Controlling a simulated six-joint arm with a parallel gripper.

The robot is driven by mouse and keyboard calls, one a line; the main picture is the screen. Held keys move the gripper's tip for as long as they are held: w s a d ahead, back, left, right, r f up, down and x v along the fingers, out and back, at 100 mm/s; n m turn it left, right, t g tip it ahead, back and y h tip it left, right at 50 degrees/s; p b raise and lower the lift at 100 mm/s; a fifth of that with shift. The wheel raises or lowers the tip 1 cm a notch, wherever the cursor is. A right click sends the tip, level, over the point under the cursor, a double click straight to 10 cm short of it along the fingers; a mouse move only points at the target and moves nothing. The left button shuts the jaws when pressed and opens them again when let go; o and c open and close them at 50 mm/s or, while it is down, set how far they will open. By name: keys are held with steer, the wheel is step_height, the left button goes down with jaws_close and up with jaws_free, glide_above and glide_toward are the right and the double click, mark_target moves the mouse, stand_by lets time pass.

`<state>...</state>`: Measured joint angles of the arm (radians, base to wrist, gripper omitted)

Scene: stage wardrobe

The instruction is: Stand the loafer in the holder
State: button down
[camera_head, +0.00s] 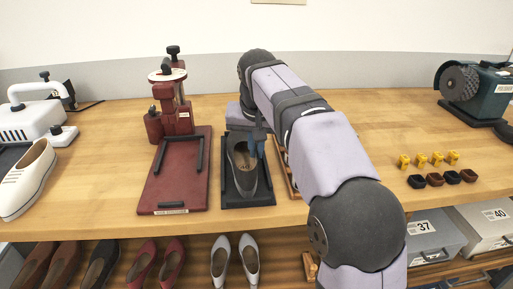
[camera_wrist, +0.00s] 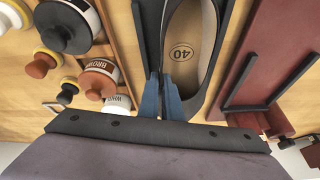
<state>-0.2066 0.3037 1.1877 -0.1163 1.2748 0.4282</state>
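The dark grey loafer (camera_head: 240,178) lies sole down in the black holder (camera_head: 262,199) on the bench, toe towards the front edge. In the wrist view the loafer's tan insole (camera_wrist: 194,35), marked 40, shows from above. My gripper (camera_head: 257,146) is at the loafer's rear right side. In the wrist view its blue fingers (camera_wrist: 163,80) straddle the loafer's side wall near the heel, one inside and one outside, and look closed on it. The holder's dark rail (camera_wrist: 147,30) runs beside the shoe. My arm and the fingers hide part of the heel and the holder's back.
A red press (camera_head: 176,178) stands close left of the holder. A wooden rack (camera_wrist: 122,25) with polish jars (camera_wrist: 100,80) is close on the other side, mostly behind my arm. A white shoe (camera_head: 27,180) lies far left. Small yellow and dark pieces (camera_head: 437,160) lie right.

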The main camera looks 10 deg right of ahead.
steer(key=shift+f, duration=0.15)
steer(key=c, duration=1.9)
jaws_free()
steer(key=shift+o, duration=0.2)
steer(key=shift+p+v, duration=0.9)
steer(key=shift+v, duration=2.85)
